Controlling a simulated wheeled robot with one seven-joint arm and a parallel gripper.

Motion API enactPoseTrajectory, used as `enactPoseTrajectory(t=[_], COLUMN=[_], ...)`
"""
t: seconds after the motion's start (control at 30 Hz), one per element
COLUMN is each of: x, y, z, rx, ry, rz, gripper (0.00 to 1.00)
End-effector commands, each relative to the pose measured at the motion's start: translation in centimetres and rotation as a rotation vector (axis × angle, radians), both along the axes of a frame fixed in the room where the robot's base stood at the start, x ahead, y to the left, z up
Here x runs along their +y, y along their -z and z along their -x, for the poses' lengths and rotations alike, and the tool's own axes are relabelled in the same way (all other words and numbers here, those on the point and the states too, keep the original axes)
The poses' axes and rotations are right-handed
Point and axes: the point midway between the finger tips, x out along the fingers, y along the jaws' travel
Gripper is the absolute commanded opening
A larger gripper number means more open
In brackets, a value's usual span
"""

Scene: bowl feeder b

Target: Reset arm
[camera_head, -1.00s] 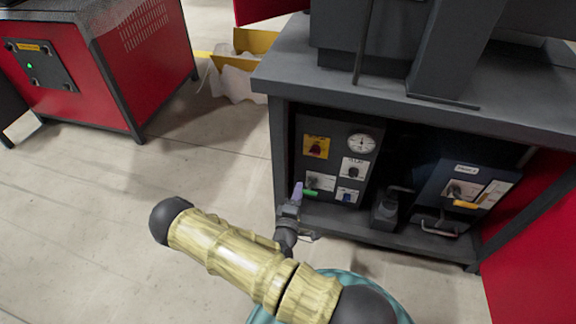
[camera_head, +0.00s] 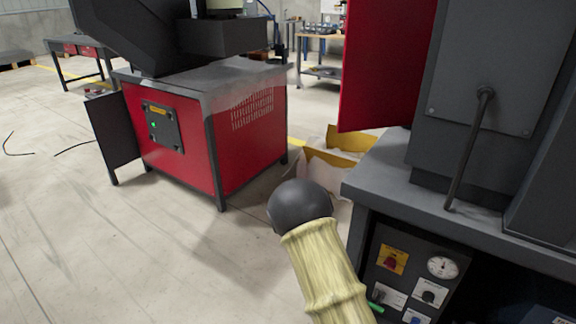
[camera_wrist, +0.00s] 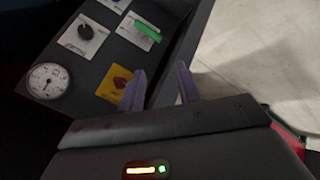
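My arm, in its pale yellow ribbed cover, reaches up from the bottom middle of the head view, with its dark round joint near the cabinet's left corner. My gripper is out of sight in the head view. In the wrist view my gripper (camera_wrist: 161,80) shows two purple fingertips standing apart with nothing between them. The control panel (camera_wrist: 117,62) lies behind and to the left of the fingers. It carries a round gauge (camera_wrist: 48,81), a black knob (camera_wrist: 85,31), a green-handled switch (camera_wrist: 147,31) and a yellow plate (camera_wrist: 114,84). The left finger overlaps the yellow plate; contact cannot be told.
The dark cabinet (camera_head: 386,172) stands at the right, with an open red door (camera_head: 385,65) above its far side. A red machine (camera_head: 245,140) stands at left. A yellow box (camera_head: 350,141) sits on the floor between them. The floor at lower left is clear.

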Motion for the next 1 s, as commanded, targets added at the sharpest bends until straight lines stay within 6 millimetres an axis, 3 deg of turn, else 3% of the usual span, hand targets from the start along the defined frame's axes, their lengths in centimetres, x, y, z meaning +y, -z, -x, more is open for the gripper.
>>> enactPoseTrajectory(t=[0.27, 0.47, 0.7, 1.0], x=[2.9, 4.0, 4.0, 2.9], y=[-6.3, -11.3, -17.1, -21.3], z=[1.4, 3.7, 7.5, 11.6], rx=[0.073, 0.134, 0.204, 0.257], ry=[0.064, 0.077, 0.082, 0.097], rz=[-0.31, -0.457, -0.541, -0.541], gripper=[0.35, 0.35, 0.35, 0.35])
